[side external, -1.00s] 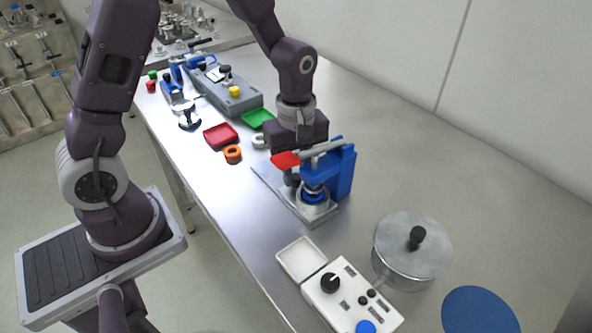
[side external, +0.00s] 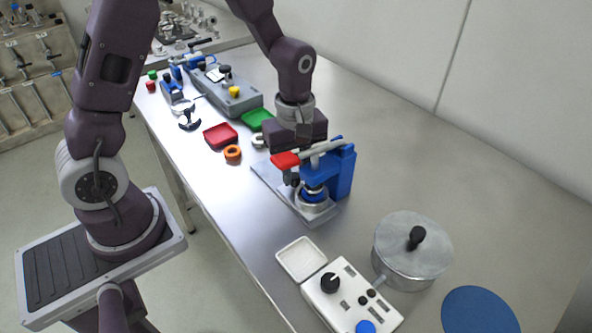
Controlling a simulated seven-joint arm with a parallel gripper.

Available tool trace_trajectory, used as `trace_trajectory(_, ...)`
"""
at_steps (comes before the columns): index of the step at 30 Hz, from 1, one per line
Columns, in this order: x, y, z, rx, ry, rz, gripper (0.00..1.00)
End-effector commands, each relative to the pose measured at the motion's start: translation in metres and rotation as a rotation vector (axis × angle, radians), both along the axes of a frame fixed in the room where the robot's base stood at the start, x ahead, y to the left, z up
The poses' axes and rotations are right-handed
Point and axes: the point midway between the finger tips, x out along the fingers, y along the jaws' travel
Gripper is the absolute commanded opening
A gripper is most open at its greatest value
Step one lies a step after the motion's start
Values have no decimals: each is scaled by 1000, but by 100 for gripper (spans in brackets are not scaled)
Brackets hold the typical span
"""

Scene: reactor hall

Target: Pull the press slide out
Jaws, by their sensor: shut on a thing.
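The blue press (side external: 342,172) stands on a flat grey base plate (side external: 268,176) near the middle of the table. Its lever, with a silver bar and a red grip (side external: 285,160), lies across the top. A round silver piece with a blue part above it sits low at the front of the press (side external: 316,208). My gripper (side external: 292,180) reaches down beside the press, behind the red grip, and is shut on the press slide. The lever and press hide most of the fingers and the slide, so the contact itself does not show clearly.
A white device (side external: 350,297), a lidded metal pot (side external: 412,252) and a blue disc (side external: 478,311) are in front.

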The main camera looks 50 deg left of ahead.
Motion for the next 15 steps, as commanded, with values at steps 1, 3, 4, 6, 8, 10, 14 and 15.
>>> trace_trajectory(1,1,8,1,0,-3,7,0)
trace_trajectory(3,1,23,1,1,-3,10,0)
trace_trajectory(4,1,31,1,1,-3,10,0)
trace_trajectory(6,1,50,1,1,-4,11,0)
trace_trajectory(8,1,65,1,2,-5,10,0)
trace_trajectory(10,1,80,1,2,-5,9,0)
trace_trajectory(14,1,97,1,2,-5,4,0)
trace_trajectory(15,1,100,1,2,-5,3,0)
